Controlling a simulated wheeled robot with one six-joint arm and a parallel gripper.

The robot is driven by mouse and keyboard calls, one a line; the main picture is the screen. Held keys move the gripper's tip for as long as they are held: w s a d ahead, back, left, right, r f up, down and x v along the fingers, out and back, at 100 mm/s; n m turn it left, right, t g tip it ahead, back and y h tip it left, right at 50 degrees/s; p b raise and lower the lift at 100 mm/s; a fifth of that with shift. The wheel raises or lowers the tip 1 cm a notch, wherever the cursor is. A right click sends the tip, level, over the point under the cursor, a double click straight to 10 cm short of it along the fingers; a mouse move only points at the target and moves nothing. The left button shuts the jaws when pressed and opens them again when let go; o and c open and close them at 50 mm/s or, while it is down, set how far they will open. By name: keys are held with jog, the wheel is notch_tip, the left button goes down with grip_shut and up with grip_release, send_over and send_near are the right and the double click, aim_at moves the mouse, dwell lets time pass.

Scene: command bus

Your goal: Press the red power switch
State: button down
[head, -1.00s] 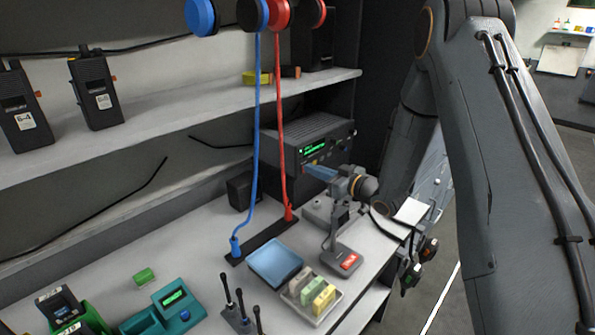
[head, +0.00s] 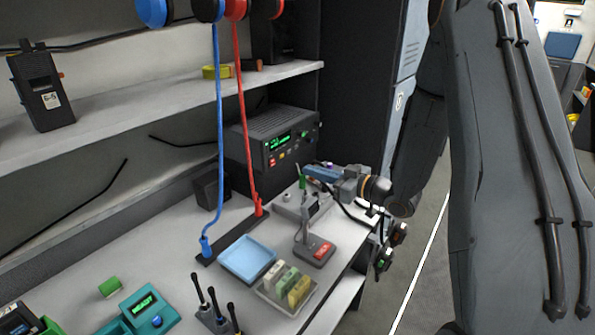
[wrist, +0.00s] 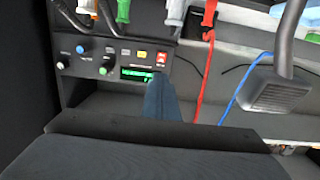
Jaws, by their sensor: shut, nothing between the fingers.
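The red power switch (head: 271,162) is a small lit red square on the front of the dark radio unit (head: 268,122), below its green display. In the wrist view the picture is turned over, and the switch (wrist: 162,58) shows beside the display (wrist: 136,74). My gripper (head: 309,170) is shut and empty, its blue fingers in front of the unit's lower right side in the head view. In the wrist view the shut fingertips (wrist: 158,84) cover part of the panel close to the switch. They look apart from it; the exact gap cannot be told.
A desk microphone (head: 316,249) with a red label stands below my gripper. A blue tray (head: 249,258) and a tray of coloured blocks lie on the bench. Open floor lies to the right.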

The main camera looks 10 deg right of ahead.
jog(key=shift+v, duration=1.05)
jog(key=s+d+f+m+g+h, duration=0.3)
jog(key=s+d+m+g+h, duration=0.25)
jog(key=h, duration=0.55)
jog(key=s+a+m+g, duration=0.1)
jog(key=s+a+g, duration=0.1)
jog(key=s, duration=0.8)
jog(key=s+a+m+g, duration=0.2)
jog(key=s+a+g, duration=0.1)
jog(key=s, duration=0.7)
jog(key=shift+s+a+r+g+h, duration=0.25)
jog(key=shift+s+r+g+h, duration=0.1)
jog(key=shift+r+g, duration=0.1)
